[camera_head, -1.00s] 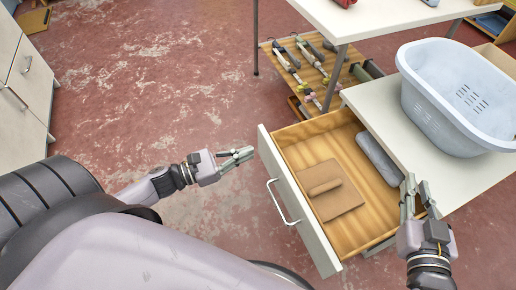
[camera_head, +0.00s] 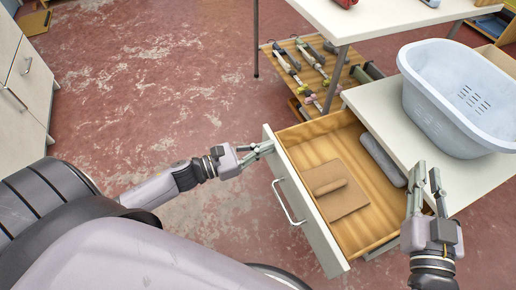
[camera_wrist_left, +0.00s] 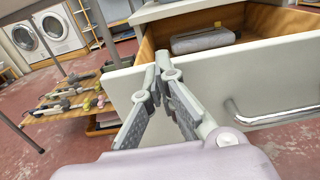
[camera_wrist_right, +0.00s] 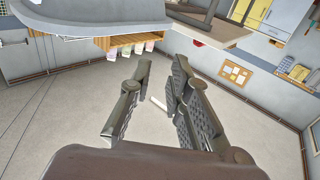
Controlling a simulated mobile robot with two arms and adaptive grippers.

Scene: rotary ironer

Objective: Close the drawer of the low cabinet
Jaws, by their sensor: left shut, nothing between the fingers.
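The low cabinet (camera_head: 460,184) has a white top, and its wooden drawer (camera_head: 310,154) stands open toward me. The white drawer front (camera_head: 312,218) carries a metal bar handle (camera_head: 286,203), also seen in the left wrist view (camera_wrist_left: 270,118). A brown board with a roll (camera_head: 338,190) and a grey long object (camera_head: 382,160) lie inside. My left gripper (camera_head: 268,148) is shut and empty, its tips at the drawer front's upper part near its far end; contact is hard to tell. My right gripper (camera_head: 428,178) is open and empty over the drawer's right side, beside the cabinet top.
A pale blue laundry basket (camera_head: 455,120) stands on the cabinet top. A white table (camera_head: 390,18) with thin legs stands behind, over a wooden shelf (camera_head: 300,72) with several tools. Another cabinet (camera_head: 22,90) is at the far left. The red floor between is clear.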

